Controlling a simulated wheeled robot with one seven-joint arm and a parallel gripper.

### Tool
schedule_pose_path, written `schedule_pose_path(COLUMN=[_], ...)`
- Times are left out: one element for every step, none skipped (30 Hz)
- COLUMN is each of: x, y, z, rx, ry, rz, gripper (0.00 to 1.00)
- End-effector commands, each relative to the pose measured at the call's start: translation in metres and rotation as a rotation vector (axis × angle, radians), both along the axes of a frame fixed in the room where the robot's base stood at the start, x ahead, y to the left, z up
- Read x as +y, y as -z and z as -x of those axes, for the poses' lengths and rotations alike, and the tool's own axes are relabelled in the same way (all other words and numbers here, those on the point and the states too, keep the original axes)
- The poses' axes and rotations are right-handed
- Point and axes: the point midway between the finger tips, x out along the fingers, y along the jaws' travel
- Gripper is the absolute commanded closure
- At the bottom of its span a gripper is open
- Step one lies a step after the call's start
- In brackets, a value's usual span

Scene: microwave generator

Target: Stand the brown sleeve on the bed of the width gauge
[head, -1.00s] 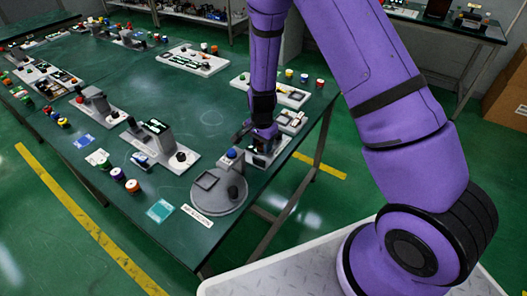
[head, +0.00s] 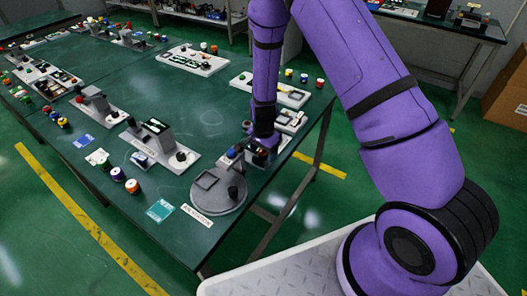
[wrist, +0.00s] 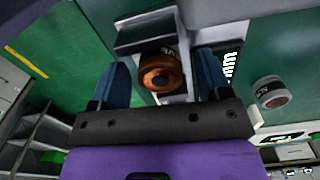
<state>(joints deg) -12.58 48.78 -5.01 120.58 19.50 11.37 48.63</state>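The width gauge (wrist: 145,32) appears as grey blocks and a pale bed around the sleeve, with a lit "mm" display beside the right finger. The sleeve looks upright at the bed; its contact underneath is hidden. In the head view my gripper (head: 259,145) is low over the gauge at the table's right edge and mostly hides it.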

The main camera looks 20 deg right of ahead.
Motion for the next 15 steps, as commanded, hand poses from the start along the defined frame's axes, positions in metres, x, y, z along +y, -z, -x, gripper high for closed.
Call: schedule_pose_path(x=[0.0, 0.0, 0.0, 0.0, 0.0, 0.0, 0.001, 0.001, 0.001, 0.001, 0.001, 0.0, 0.0, 0.001, 0.001], y=[0.0, 0.0, -0.001, -0.002, -0.003, -0.006, -0.009, -0.012, -0.017, -0.022, -0.027, -0.034, -0.04, -0.046, -0.053], z=[0.0, 0.0, 0.0, 0.0, 0.0, 0.0, -0.001, -0.001, -0.001, -0.001, -0.001, -0.001, -0.001, -0.001, -0.001], rx=[0.0, 0.0, 0.0, 0.0, -0.001, -0.001, -0.002, -0.004, -0.004, -0.003, -0.004, -0.004, -0.004, -0.004, -0.004], ry=[0.0, 0.0, 0.0, 0.0, 0.0, 0.0, -0.001, -0.001, -0.001, -0.001, -0.001, 0.0, -0.001, -0.001, -0.002], rz=[0.0, 0.0, 0.0, 0.0, -0.001, 0.0, 0.0, 0.0, 0.0, -0.001, 0.0, 0.0, 0.0, 0.0, 0.0], gripper=[0.29, 0.29, 0.29, 0.29, 0.29, 0.29, 0.29, 0.29, 0.29, 0.29, 0.29, 0.29, 0.29, 0.29, 0.29])
